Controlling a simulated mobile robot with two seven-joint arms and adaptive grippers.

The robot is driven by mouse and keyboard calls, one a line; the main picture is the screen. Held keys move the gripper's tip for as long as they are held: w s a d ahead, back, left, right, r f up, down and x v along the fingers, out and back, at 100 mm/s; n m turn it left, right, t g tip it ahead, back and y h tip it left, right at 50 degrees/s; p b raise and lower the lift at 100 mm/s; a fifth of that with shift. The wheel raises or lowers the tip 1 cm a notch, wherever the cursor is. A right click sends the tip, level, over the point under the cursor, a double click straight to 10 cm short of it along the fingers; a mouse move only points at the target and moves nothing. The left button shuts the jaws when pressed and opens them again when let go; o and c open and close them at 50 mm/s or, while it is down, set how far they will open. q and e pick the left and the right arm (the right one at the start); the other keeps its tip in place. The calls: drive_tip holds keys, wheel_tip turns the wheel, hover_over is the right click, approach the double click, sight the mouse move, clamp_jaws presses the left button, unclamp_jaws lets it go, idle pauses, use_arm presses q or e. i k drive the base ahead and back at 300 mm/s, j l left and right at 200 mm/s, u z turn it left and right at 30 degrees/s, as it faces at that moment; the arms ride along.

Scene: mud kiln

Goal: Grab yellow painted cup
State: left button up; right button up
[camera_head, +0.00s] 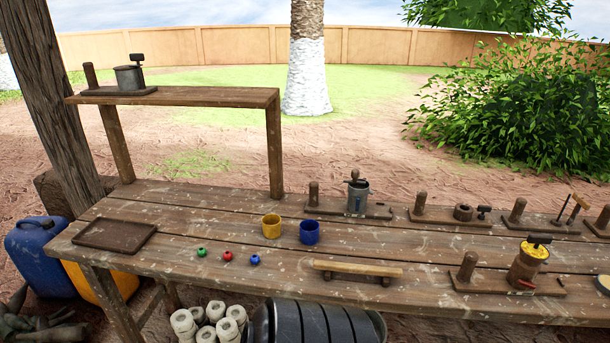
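A yellow cup (271,226) stands upright on the wooden workbench (190,211), near the middle of its top. A blue cup (309,232) stands upright just to its right, with a small gap between them. Neither of my grippers shows in the head view, and nothing is touching the yellow cup.
Green (202,252), red (227,256) and blue (255,259) small balls lie in front of the cups. A dark tray (115,236) lies at left, a raised shelf (180,96) stands behind. Wooden-based tools, including one with a yellow top (534,250), fill the right.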

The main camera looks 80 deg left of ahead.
sight(271, 222)
drive_tip(key=u, duration=2.8)
